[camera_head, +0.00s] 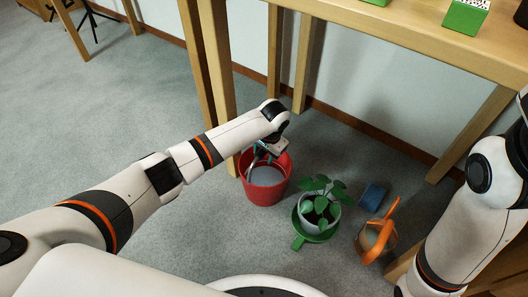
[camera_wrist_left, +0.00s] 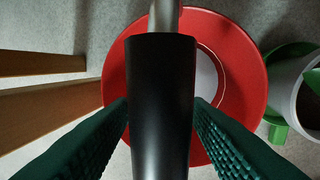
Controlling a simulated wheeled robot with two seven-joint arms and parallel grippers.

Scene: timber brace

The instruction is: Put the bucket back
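In the left wrist view the bucket (camera_wrist_left: 235,70) lies below the black handle grip (camera_wrist_left: 162,100), which is raised and joins a metal bar. The green ridged fingers lie on both sides of this grip, close against it with no clear gap at their tips. I cannot tell from these views whether the bucket bears fully on the floor. My right arm is at the right; its gripper is out of view.
A potted plant (camera_head: 319,207) in a green holder stands just right of the bucket. A blue block (camera_head: 372,198) and an orange and tan can-like object (camera_head: 377,238) lie further right. A wooden table (camera_head: 420,35) stands above and behind.

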